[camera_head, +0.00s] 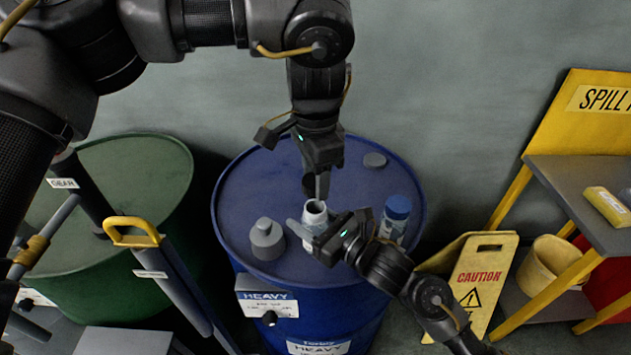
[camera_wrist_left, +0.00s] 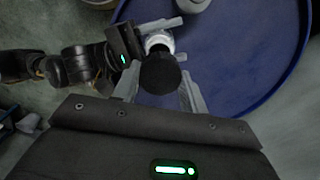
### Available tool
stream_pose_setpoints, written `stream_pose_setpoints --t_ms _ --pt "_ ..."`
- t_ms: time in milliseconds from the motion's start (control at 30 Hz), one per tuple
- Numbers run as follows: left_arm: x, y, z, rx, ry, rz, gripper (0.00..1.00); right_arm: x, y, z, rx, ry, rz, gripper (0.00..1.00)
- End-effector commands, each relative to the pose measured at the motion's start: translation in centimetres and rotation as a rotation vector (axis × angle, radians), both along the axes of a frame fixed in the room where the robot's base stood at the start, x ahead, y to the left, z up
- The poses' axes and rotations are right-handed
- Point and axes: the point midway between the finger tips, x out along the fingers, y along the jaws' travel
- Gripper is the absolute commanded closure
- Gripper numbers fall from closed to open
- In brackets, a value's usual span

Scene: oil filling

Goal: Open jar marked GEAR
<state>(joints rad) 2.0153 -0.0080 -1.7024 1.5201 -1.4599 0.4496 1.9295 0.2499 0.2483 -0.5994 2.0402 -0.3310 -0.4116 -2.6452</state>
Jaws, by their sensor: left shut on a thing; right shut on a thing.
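A white jar (camera_head: 315,208) with an open mouth stands on the blue drum (camera_head: 245,190). My right gripper (camera_head: 308,230) is shut around its body from the right. My left gripper (camera_head: 318,192) is just above the jar, pointing down, shut on a dark round cap (camera_wrist_left: 160,75). In the left wrist view the cap is between the fingers, with the white jar (camera_wrist_left: 158,42) just beyond it. The cap appears clear of the jar's mouth. The jar's label is hidden or too small to read, so I cannot tell whether it says GEAR.
A grey jar (camera_head: 267,240) stands left of the white jar, and a blue-capped jar (camera_head: 397,212) stands right. A grey disc (camera_head: 374,160) lies at the drum's back. A green drum (camera_head: 130,190) is left; a caution sign (camera_head: 478,280) and bench (camera_head: 570,185) are right.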

Motion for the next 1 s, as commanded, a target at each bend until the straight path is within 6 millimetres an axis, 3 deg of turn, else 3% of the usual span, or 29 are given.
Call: stream_pose_setpoints --t_ms 33,67,233,633,1000 --pt "0.0 0.0 0.0 0.0 0.0 0.0 0.85 0.0 0.0 0.0 0.0 0.0 0.0 1.0" --pt "0.0 0.0 0.0 0.0 0.0 0.0 0.85 0.0 0.0 0.0 0.0 0.0 0.0 0.48" --pt "0.0 0.0 0.0 0.0 0.0 0.0 0.85 0.0 0.0 0.0 0.0 0.0 0.0 0.26" --pt "0.0 0.0 -0.4 0.0 0.0 0.0 0.85 -0.5 -0.7 -0.2 0.0 0.0 0.0 0.24" --pt "0.0 0.0 -2.5 0.0 0.0 0.0 0.85 -5.2 -6.2 -0.4 -0.003 -0.001 0.0 0.24"
